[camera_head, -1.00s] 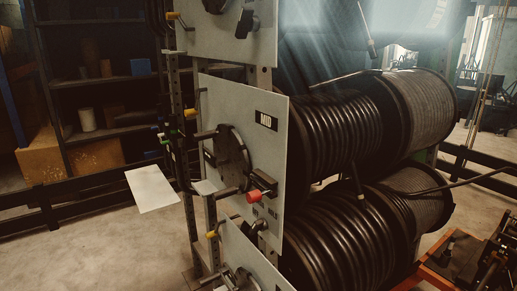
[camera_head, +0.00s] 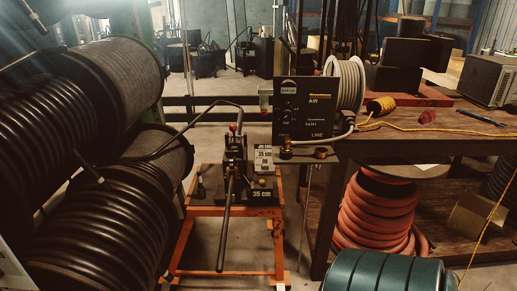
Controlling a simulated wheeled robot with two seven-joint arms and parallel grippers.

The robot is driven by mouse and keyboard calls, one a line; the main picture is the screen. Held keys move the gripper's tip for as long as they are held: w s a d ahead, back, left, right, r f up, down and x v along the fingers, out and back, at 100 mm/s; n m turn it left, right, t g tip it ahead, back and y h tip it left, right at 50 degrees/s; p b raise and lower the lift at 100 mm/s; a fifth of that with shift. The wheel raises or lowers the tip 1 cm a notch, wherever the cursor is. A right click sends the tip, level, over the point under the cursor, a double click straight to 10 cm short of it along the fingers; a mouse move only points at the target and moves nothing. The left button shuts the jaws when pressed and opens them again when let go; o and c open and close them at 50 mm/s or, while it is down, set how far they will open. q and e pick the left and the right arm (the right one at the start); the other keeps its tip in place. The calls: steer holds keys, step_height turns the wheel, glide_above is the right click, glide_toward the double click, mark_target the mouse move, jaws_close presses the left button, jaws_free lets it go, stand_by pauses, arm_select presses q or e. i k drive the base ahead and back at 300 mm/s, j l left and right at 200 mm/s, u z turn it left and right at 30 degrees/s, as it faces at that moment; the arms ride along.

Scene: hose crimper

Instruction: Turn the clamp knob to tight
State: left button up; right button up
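A dark machine (camera_head: 234,165) with a long lever (camera_head: 225,222) pointing down and forward stands on an orange frame (camera_head: 230,211) in the middle. A small red knob-like part (camera_head: 233,128) sits at its top. Whether this is the clamp knob, and how tight it is, I cannot tell. A white tag (camera_head: 263,159) and a "35 cm" label (camera_head: 262,195) are on its right side. A dark hose (camera_head: 215,106) arches from the left reels to the machine. Neither of my grippers is in view.
Large black hose reels (camera_head: 75,225) fill the left. A workbench (camera_head: 420,150) on the right holds a black AIR panel (camera_head: 305,108), a white hose coil (camera_head: 345,84) and a yellow cord. Red hose coils (camera_head: 375,215) stand below it. A teal ribbed cylinder (camera_head: 385,272) is in front.

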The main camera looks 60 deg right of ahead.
mark_target(232, 153)
steer(key=z, duration=1.6)
